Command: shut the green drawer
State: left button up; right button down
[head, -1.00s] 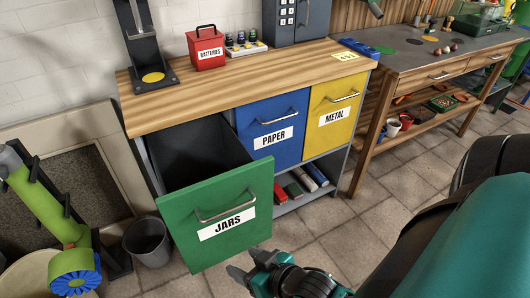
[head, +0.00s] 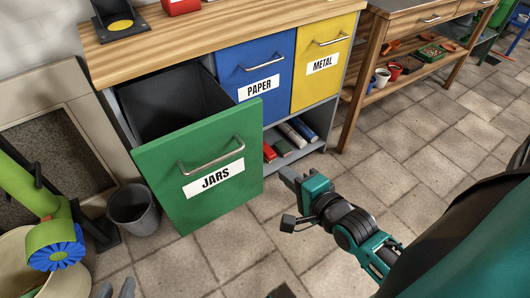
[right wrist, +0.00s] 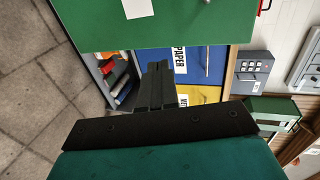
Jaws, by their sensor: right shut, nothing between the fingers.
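The green drawer (head: 235,170), labelled JARS, is pulled out from the cabinet. Its dark inside shows behind the front, and a metal bar handle is on the front. My right gripper (head: 293,176) is shut and empty, just right of the drawer front and apart from it in the head view. In the right wrist view the shut fingers (right wrist: 158,85) point toward the cabinet, with the green front (right wrist: 190,25) across the top. My left gripper (head: 116,290) shows only as two grey fingertips, spread apart, at the bottom edge, below the drawer and clear of it.
The blue PAPER drawer (head: 256,73) and yellow METAL drawer (head: 323,60) are shut. A wooden top (head: 200,38) covers the cabinet. A grey bin (head: 134,209) stands left of the green drawer, near a green-and-blue tool (head: 55,245). The tiled floor in front is open.

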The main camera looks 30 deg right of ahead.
aim_at(256, 147)
jog(key=x, duration=0.3)
jog(key=b+x, duration=0.1)
jog(key=x, duration=0.2)
jog(key=b+x, duration=0.1)
jog(key=x, duration=0.3)
jog(key=shift+w+r, duration=0.1)
jog(key=shift+r, duration=0.2)
jog(key=shift+w, duration=0.4)
